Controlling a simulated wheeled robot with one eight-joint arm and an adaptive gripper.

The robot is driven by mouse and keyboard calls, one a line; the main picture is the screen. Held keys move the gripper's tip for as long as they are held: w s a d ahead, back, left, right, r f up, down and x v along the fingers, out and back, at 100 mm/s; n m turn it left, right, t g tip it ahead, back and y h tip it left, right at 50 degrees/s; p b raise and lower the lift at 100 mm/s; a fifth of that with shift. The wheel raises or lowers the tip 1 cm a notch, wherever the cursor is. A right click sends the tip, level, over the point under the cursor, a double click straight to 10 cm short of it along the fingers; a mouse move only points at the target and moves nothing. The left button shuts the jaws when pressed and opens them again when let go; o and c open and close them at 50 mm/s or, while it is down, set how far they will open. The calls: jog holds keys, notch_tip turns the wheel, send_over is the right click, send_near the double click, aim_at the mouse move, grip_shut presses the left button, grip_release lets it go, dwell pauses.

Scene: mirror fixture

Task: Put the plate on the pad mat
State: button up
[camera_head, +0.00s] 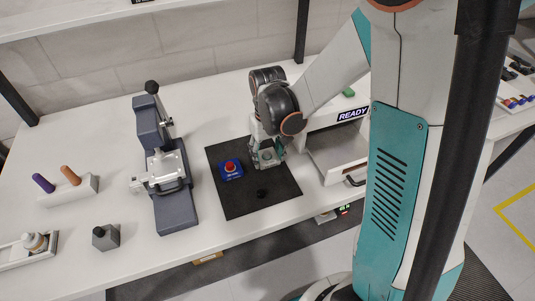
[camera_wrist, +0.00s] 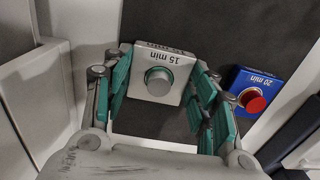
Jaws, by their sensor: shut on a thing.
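A pale grey square plate (camera_wrist: 176,66) marked "15 min", with a round grey knob, sits between the two green-padded fingers of my gripper (camera_wrist: 162,82) in the wrist view. My gripper is shut on it. In the head view my gripper (camera_head: 267,157) is over the far right part of the dark pad mat (camera_head: 240,205), and its fingers partly hide the plate. I cannot tell whether the plate touches the mat or hangs just above it. The mat also shows in the wrist view (camera_wrist: 207,35).
A blue block (camera_head: 231,170) with a red button stands on the mat, left of my gripper. A dark clamp fixture (camera_head: 174,205) stands left. A white open-fronted unit marked READY (camera_head: 337,145) stands right.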

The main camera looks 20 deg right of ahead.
jog(key=o, duration=0.7)
jog(key=shift+f, duration=0.2)
jog(key=o, duration=0.5)
jog(key=shift+r, duration=0.1)
jog(key=shift+c, duration=0.2)
jog(key=shift+r, duration=0.1)
notch_tip(320, 180, up, 12)
jog(key=p, duration=0.4)
jog(key=s+r+t, duration=0.7)
jog(key=s+r, duration=0.2)
jog(key=s, duration=0.5)
jog(key=shift+s+a+r, duration=0.2)
jog(key=shift+a+r, duration=0.1)
jog(key=shift+r, duration=0.1)
